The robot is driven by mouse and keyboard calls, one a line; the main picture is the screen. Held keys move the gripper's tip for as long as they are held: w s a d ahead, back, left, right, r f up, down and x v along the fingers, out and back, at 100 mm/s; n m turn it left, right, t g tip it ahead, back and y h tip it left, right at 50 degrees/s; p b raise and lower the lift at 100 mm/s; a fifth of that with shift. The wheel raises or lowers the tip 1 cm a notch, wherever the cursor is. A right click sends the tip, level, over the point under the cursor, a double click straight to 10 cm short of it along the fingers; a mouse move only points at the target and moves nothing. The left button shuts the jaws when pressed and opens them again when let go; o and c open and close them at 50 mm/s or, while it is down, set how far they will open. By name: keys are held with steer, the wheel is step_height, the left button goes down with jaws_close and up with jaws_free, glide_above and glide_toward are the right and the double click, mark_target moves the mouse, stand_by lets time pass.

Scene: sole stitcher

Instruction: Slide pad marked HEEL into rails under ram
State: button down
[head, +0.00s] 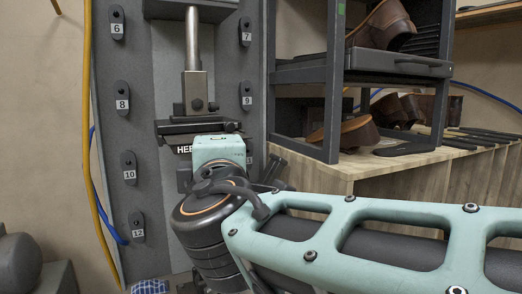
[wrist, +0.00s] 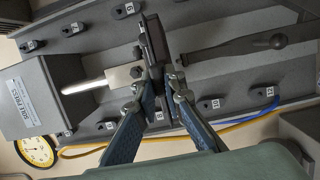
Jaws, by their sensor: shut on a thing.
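The pad marked HEEL (head: 181,149) is a dark plate with white lettering, just below the ram's dark lower holder (head: 180,127). My wrist hides the end of its label. The ram (head: 194,85) is a metal rod and block above it; it also shows in the wrist view (wrist: 122,76). In the wrist view the pad (wrist: 153,38) is seen nearly edge-on, close against the ram end. My gripper (wrist: 164,88) is shut on the pad with its blue-padded fingers. I cannot tell whether the pad's edges are inside the rails.
The grey press panel carries numbered knobs (head: 122,98) on both sides. A dark shelf rack (head: 333,80) with shoes stands on a wooden bench (head: 340,170) to the right. A yellow hose (head: 88,130) runs down the left. A yellow-rimmed gauge (wrist: 38,151) shows in the wrist view.

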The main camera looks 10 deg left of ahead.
steer(key=shift+a+b+x, duration=0.2)
steer(key=shift+b+x, duration=0.3)
steer(key=shift+x, duration=0.35)
steer(key=shift+a+b+x, duration=0.2)
steer(key=shift+b+x, duration=0.3)
steer(key=shift+x, duration=0.4)
steer(key=shift+r, duration=0.1)
steer(key=shift+w+a+b, duration=0.35)
steer(key=shift+w+b, duration=0.05)
steer(key=shift+w, duration=0.05)
steer(key=shift+w, duration=0.1)
steer(key=shift+w+a+b, duration=0.25)
steer(key=shift+w+a, duration=0.1)
steer(key=shift+w, duration=0.2)
steer(key=shift+w+a+b, duration=0.2)
steer(key=shift+w+a, duration=0.15)
steer(key=shift+w, duration=0.2)
steer(key=shift+w+a, duration=0.1)
steer(key=shift+a+b+x, duration=0.2)
steer(key=shift+b+x, duration=0.15)
steer(key=shift+x, duration=0.6)
